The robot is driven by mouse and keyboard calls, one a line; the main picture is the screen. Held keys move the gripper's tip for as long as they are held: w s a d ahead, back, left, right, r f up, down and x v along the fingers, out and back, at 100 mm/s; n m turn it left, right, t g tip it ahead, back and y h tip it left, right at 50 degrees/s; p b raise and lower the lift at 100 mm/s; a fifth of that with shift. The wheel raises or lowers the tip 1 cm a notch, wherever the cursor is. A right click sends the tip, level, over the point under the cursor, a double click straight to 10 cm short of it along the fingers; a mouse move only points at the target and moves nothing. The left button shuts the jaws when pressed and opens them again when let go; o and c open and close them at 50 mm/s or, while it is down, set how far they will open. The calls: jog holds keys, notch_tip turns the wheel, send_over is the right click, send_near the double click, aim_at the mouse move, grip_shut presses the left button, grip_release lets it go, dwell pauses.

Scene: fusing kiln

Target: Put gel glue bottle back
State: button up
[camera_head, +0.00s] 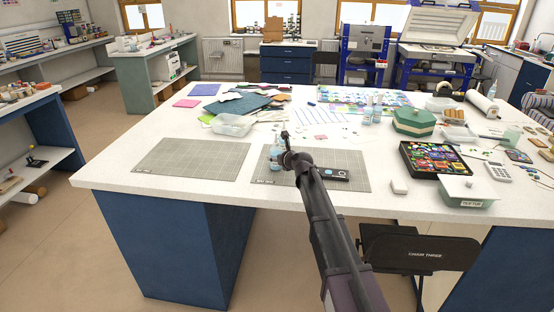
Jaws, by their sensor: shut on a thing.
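A small pale bottle (275,155), which seems to be the gel glue bottle, stands out at the left side of my gripper. My gripper (283,158) is over the right grey cutting mat (262,180) and is shut on this bottle. The arm hides part of the mat, and the fingers are too small to make out clearly. I cannot tell whether the bottle touches the mat. Two similar pale bottles (368,114) stand together farther back, right of the middle of the white table (110,168).
A dark device (335,174) lies on the right mat beside my arm. A clear tub (233,125) is behind the mats. A box of colored glass (437,160), a green-lidded box (414,122) and a small white block (399,186) are at right. The left mat (191,160) is bare.

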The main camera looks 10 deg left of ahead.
jog(key=shift+f, duration=0.15)
jog(key=o, duration=0.7)
jog(key=shift+r, duration=0.2)
jog(key=shift+s+d+r, duration=0.1)
jog(key=shift+s, duration=0.05)
jog(key=p+v, duration=0.4)
jog(key=v, duration=0.7)
jog(key=shift+s+d, duration=0.15)
jog(key=shift+s, duration=0.15)
